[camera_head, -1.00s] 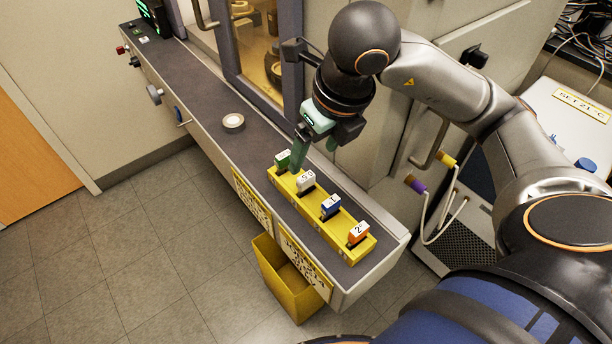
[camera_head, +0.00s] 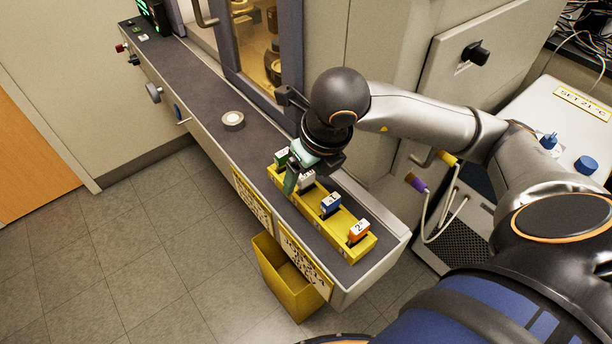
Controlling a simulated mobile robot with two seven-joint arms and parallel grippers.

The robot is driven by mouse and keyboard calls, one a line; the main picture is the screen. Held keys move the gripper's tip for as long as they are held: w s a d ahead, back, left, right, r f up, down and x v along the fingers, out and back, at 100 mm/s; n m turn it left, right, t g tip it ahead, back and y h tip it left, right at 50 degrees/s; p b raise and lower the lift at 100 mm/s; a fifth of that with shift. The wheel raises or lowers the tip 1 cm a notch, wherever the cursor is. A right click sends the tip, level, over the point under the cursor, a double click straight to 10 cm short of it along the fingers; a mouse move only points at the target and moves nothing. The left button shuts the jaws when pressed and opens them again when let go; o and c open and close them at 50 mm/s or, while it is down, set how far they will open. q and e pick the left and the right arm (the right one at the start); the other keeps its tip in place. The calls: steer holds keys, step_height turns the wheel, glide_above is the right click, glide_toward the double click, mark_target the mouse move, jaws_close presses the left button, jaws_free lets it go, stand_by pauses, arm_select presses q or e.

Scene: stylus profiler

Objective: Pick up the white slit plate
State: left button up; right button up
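The white slit plate (camera_head: 306,180) stands upright in a slot of the yellow rack (camera_head: 328,229), between the green plate and the blue plate. My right gripper (camera_head: 302,181) has come down over the white plate from above. One teal finger is on the plate's left side, beside the green plate (camera_head: 282,157). The other finger is mostly hidden behind the hand and plate. The fingers look apart, with the plate between them; contact cannot be made out. My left gripper is not in view.
A blue plate (camera_head: 330,203) and an orange plate (camera_head: 358,231) stand in the same rack. A tape roll (camera_head: 233,120) lies on the dark ledge (camera_head: 205,98). A yellow bin (camera_head: 284,283) hangs below the ledge. The cabinet wall rises close behind the rack.

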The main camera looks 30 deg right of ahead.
jaws_close()
stand_by(0.4)
